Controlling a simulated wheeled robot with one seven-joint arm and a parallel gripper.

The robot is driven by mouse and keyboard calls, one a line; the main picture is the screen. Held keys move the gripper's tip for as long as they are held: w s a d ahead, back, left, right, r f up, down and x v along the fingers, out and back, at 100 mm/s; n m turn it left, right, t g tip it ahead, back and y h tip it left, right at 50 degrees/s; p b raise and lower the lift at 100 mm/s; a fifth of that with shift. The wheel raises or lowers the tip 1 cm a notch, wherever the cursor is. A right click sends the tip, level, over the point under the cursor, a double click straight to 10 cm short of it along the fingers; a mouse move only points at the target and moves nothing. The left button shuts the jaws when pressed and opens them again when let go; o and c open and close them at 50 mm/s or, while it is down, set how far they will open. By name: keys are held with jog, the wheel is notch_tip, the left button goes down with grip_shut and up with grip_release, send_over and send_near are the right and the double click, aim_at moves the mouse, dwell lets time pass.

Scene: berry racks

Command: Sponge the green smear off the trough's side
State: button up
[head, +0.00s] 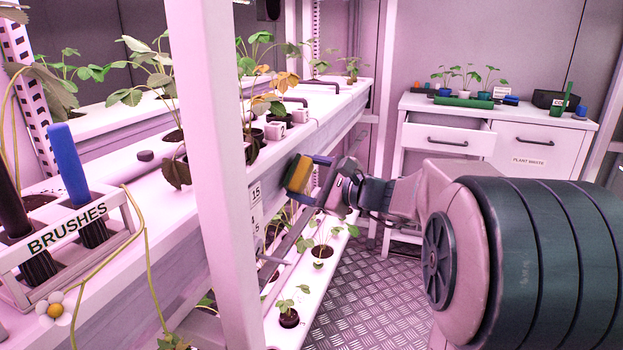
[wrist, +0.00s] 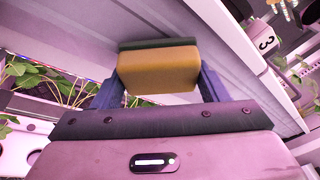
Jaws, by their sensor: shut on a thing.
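My gripper (head: 318,181) is shut on a yellow sponge (head: 299,174) with a dark green scouring layer. The sponge is held up close to the side of the white trough (head: 300,150). In the wrist view the sponge (wrist: 158,70) sits between my two blue fingers, its dark layer toward the trough's side (wrist: 75,25). I cannot tell whether it touches the trough. No green smear shows in either view; the sponge or the white post may hide it.
A white rack post (head: 222,170) stands left of my gripper. A brush holder (head: 75,245) is at the near left. Potted plants line the trough's top, and a lower trough (head: 290,315) holds more plants. A cabinet (head: 530,145) with an open drawer stands behind. Metal floor (head: 370,290) is clear.

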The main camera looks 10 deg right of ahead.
jog(key=shift+s+a, duration=0.5)
jog(key=shift+s, duration=0.15)
jog(key=s+d+f+b, duration=0.1)
jog(key=s+d, duration=0.2)
jog(key=d, duration=0.2)
jog(key=shift+f, duration=0.15)
jog(key=shift+s+d, duration=0.1)
jog(key=shift+s+d+f+b, duration=0.2)
jog(key=shift+s+d+b, duration=0.15)
jog(key=shift+d, duration=0.25)
jog(key=shift+s+d+f+b, duration=0.2)
jog(key=shift+s+d, duration=0.25)
jog(key=shift+d, duration=0.15)
jog(key=shift+w+r, duration=0.1)
